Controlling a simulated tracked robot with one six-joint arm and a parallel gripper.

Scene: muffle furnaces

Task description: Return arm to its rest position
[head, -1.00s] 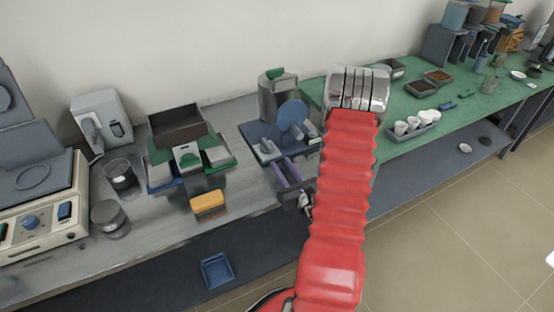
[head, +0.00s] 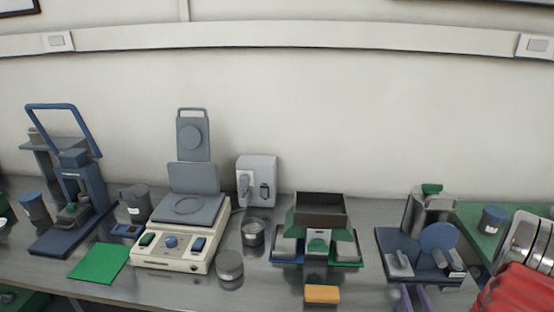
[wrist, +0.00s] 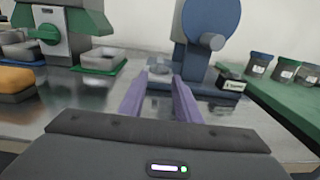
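My arm, with a red ribbed sleeve and a silver ringed joint, shows at the lower right of the head view. My gripper (head: 412,294) has two purple fingers, cut off by the bottom edge there, just in front of a blue device with a round disc (head: 438,237). In the wrist view my gripper (wrist: 159,80) has its fingers apart with nothing held between them. They point towards the blue device (wrist: 207,35), whose small grey block shows beyond the fingertips. I cannot tell the exact gap between the fingers and the device.
A green hopper device (head: 316,242) with a yellow block (head: 322,294) before it stands left of my gripper. A cream balance-like instrument (head: 180,240), metal pots (head: 230,264) and a blue press (head: 80,190) stand further left. A green mat (wrist: 285,100) with jars lies right.

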